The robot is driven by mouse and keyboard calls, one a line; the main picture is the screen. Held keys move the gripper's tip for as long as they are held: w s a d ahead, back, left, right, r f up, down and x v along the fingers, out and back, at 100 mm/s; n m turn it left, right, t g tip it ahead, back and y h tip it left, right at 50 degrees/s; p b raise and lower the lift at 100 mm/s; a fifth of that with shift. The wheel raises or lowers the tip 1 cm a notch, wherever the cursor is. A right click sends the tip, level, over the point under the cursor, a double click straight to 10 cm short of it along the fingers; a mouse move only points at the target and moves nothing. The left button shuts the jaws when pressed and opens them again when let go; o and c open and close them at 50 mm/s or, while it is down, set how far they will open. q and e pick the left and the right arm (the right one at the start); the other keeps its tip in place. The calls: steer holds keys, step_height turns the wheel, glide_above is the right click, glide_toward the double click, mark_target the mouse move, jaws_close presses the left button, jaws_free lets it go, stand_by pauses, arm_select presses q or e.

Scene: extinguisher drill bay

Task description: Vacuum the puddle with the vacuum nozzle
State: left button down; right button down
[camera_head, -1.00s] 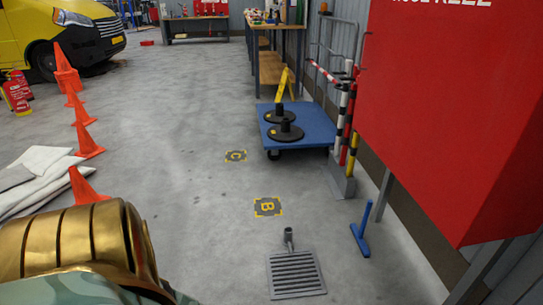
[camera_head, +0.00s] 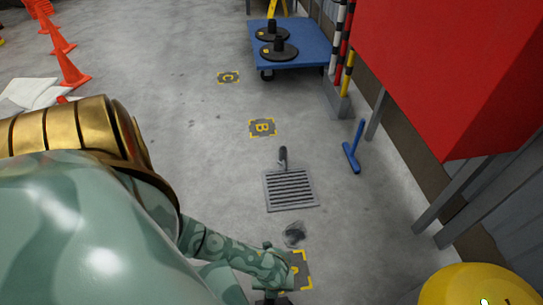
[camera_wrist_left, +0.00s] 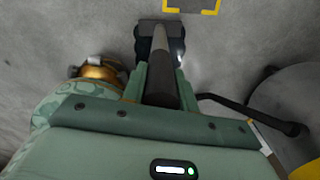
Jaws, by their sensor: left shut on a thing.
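My left gripper (camera_head: 272,290) is low over the floor at the bottom of the head view, in front of a yellow-cornered floor mark (camera_head: 304,272). In the left wrist view it is shut on the dark grey tube of the vacuum nozzle (camera_wrist_left: 160,78). The nozzle's wide dark head points away from me, close to the floor; I cannot tell if it touches. A small dark, glossy patch (camera_head: 294,234), which looks like the puddle, lies between the drain grate and my left gripper. My right gripper is not in view.
A floor drain grate (camera_head: 290,190) lies beyond the patch, with a blue squeegee-like tool (camera_head: 354,148) to its right. A yellow dome (camera_head: 478,288) stands at lower right. A blue cart (camera_head: 310,45) and red cabinet (camera_head: 450,70) stand farther off. Left-centre floor is clear.

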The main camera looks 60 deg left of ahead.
arm_select(q)
steer(key=s+d+p, duration=0.2)
steer(key=s+d, duration=0.3)
steer(key=d, duration=0.8)
steer(key=shift+s, duration=0.2)
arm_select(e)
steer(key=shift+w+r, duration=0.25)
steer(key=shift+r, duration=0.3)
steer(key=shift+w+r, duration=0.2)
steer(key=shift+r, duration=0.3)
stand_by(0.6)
arm_select(q)
steer(key=shift+d, duration=0.1)
steer(key=shift+r, duration=0.1)
